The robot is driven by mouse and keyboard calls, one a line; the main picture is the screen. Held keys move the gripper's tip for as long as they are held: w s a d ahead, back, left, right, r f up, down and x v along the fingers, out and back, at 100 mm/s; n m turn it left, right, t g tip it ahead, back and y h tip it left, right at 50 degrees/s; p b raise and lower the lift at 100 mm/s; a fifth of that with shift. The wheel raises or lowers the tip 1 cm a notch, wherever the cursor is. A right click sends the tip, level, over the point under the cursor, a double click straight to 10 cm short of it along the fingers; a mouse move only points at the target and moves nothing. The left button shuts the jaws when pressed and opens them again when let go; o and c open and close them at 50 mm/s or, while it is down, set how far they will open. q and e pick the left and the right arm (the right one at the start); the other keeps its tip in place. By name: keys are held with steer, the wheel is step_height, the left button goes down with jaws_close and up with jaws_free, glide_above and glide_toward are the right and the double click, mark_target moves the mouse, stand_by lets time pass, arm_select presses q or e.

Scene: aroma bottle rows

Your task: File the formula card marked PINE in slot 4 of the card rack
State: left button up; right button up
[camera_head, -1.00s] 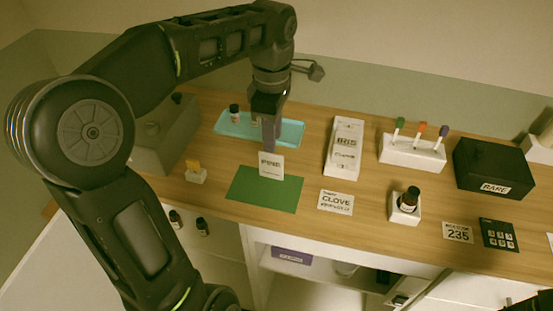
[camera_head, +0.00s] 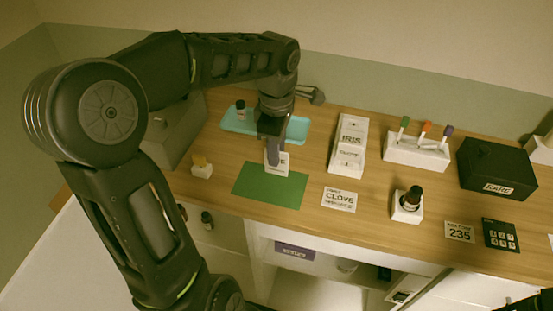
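The white PINE card (camera_head: 284,158) is at the back edge of the green mat (camera_head: 270,188). My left gripper (camera_head: 273,158) points down over the card and covers part of its face and lettering. Its fingers overlap in this view, so I cannot tell whether they are around the card or closed. The white card rack (camera_head: 348,147) is to the right, with an IRIS card and another card below it whose print is blurred. Its slot numbers are not readable. A dark part of my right arm shows at the bottom right corner; its fingers are not clear.
A teal tray (camera_head: 237,125) with a small bottle is behind my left gripper. A white holder with coloured sticks (camera_head: 415,153), a dark bottle (camera_head: 412,197) and a black RARE box (camera_head: 495,170) stand to the right.

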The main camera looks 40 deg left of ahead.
mark_target(282, 169)
arm_select(q)
step_height(282, 169, down, 2)
steer(key=shift+f, duration=0.1)
steer(key=shift+c, duration=0.4)
jaws_close()
stand_by(0.3)
